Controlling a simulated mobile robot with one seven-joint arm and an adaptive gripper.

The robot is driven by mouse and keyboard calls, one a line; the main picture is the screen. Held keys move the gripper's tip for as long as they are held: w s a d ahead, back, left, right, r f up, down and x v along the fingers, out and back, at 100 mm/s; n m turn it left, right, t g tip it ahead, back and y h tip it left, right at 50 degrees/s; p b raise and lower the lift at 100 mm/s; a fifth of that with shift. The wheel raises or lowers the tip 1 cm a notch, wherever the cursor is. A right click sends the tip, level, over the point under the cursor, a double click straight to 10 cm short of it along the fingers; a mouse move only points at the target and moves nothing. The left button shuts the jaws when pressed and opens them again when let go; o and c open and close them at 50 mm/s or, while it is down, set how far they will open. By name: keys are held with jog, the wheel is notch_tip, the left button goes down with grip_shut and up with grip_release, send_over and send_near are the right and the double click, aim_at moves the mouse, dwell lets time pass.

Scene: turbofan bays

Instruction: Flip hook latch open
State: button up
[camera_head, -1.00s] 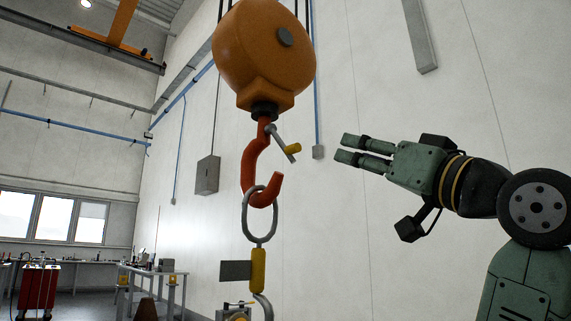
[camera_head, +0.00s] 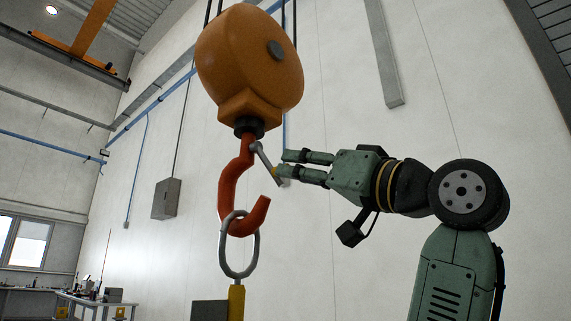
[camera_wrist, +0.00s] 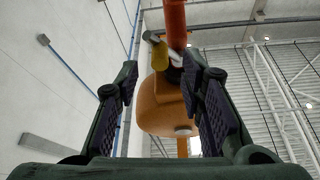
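The red-orange hook (camera_head: 232,190) hangs below the orange hoist block (camera_head: 250,65). Its grey latch (camera_head: 263,157) slants down and right from the hook's neck, its lower end near the hook tip. A yellow grip on the latch is mostly hidden by my gripper in the head view. The hook also shows in the wrist view (camera_wrist: 175,22).
A grey ring (camera_head: 254,250) hangs in the hook, with a yellow fitting (camera_head: 236,302) below it. A grey box (camera_head: 166,198) is on the wall behind. A workbench (camera_head: 90,302) stands far lower left. The air around my arm is clear.

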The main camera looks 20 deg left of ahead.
jog(key=shift+p+x, duration=0.3)
jog(key=shift+x, duration=1.85)
jog(key=shift+c, duration=0.2)
grip_shut()
